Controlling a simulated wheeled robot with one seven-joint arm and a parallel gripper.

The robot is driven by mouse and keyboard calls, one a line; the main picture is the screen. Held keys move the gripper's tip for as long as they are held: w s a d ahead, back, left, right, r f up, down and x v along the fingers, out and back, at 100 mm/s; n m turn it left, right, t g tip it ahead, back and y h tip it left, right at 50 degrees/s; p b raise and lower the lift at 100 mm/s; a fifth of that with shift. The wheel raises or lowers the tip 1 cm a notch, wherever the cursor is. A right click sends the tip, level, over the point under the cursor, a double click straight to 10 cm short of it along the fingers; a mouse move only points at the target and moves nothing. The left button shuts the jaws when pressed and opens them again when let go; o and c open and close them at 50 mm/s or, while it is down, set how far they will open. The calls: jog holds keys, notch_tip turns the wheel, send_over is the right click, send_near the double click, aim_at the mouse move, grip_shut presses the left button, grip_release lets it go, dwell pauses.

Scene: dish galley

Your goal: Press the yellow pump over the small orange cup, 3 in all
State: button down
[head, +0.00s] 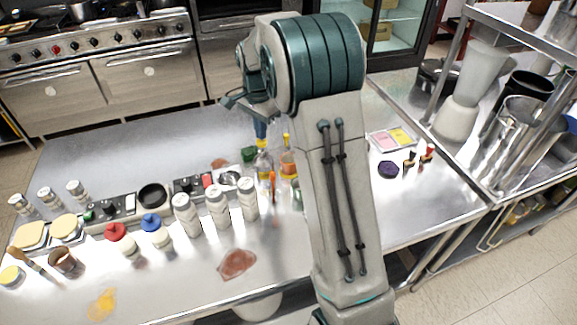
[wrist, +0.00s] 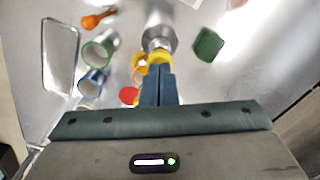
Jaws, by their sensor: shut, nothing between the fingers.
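My gripper (head: 261,136) is shut and empty, with its blue fingers pointing down over the counter. In the wrist view the fingertips (wrist: 159,70) are right at the yellow pump (wrist: 160,56), which sits on a clear or metallic bottle (wrist: 160,25); I cannot tell whether they touch. In the head view the bottle (head: 264,165) stands below the fingers. A small orange cup (wrist: 138,62) shows partly, beside the pump; the pump and fingers hide some of it. I cannot pick the cup out in the head view.
An amber bottle (head: 289,163) with a yellow top stands close right of the pump. A green block (wrist: 208,45), a green cup (wrist: 97,52) and a blue cup (wrist: 91,83) are nearby. White shakers (head: 217,205) stand in front. The counter's back left is clear.

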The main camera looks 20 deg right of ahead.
jog(key=shift+f+b, duration=0.65)
jog(key=shift+f, duration=0.5)
jog(key=shift+r+p, duration=1.1)
jog(key=shift+r, duration=0.45)
jog(key=shift+f, duration=0.1)
